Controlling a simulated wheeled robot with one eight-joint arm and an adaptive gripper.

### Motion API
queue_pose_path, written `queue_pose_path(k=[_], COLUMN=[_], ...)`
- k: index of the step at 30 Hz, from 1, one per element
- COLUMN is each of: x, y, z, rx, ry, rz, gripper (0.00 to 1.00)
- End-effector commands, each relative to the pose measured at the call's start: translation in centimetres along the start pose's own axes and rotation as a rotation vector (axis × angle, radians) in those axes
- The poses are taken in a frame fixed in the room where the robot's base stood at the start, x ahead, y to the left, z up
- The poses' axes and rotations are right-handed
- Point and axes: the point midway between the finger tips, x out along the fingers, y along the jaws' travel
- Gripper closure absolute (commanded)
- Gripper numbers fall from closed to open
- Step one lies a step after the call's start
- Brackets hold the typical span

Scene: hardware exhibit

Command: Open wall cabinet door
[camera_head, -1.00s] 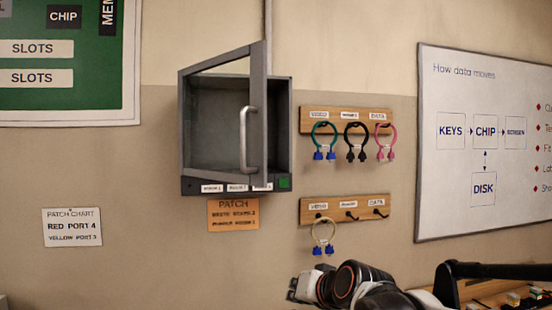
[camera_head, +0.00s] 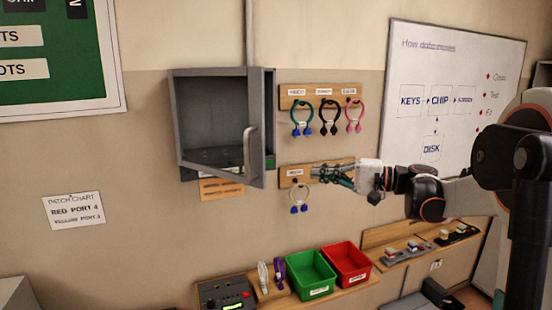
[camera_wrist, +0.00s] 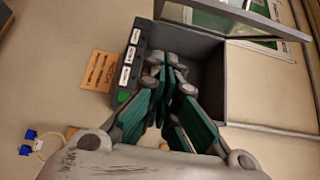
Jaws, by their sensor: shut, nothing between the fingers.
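The grey wall cabinet (camera_head: 172,125) hangs at the centre left in the head view. Its framed door (camera_head: 256,95) is hinged at the left and stands partly open, its free edge tilted out from the box. A pale bar handle (camera_head: 250,152) is on that free edge. My gripper (camera_head: 318,172) is shut and empty, right of the door and in front of the lower hook board, apart from the handle. In the wrist view, the closed green-padded fingers (camera_wrist: 166,62) overlap the cabinet (camera_wrist: 212,85) in the picture. The door frame (camera_wrist: 245,15) crosses the top; the handle is not clearly visible there.
The upper hook board (camera_head: 318,90) holds several cable loops; a pale loop (camera_head: 299,195) hangs from the lower board (camera_head: 290,172). Below, a shelf carries a green bin (camera_head: 311,275), a red bin (camera_head: 347,264) and a control box (camera_head: 224,292).

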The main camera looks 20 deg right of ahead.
Motion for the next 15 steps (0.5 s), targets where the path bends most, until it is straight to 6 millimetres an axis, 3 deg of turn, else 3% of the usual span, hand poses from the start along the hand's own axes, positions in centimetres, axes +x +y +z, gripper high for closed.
queue_pose_path(k=[5, 15], x=[0.6, 6.8], y=[-0.4, -0.6], z=[0.1, 0.2], rx=[0.000, 0.000], ry=[-0.012, -0.013], rz=[-0.014, -0.012], gripper=[1.00, 1.00])
